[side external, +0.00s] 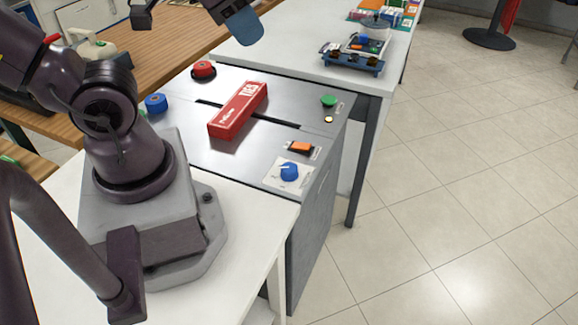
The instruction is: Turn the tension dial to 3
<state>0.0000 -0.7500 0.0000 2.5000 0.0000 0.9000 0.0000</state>
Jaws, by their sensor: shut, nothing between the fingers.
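The tension dial is a blue knob (290,172) on a pale square plate (275,185) at the near right corner of the grey panel. Its marks and pointer are too small to read. My gripper (248,42) is only partly in view at the top edge, as a blue and dark end hanging in the air. It is shut and empty, well apart from the dial, to its upper left in the picture. The rest of it is cut off by the frame.
A red box (238,110) lies on the grey panel. An orange switch (301,147), a green button (328,101), a red knob (203,70) and a blue round piece (156,103) surround it. A dark blue rack (352,62) stands on the white table behind. Tiled floor lies right.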

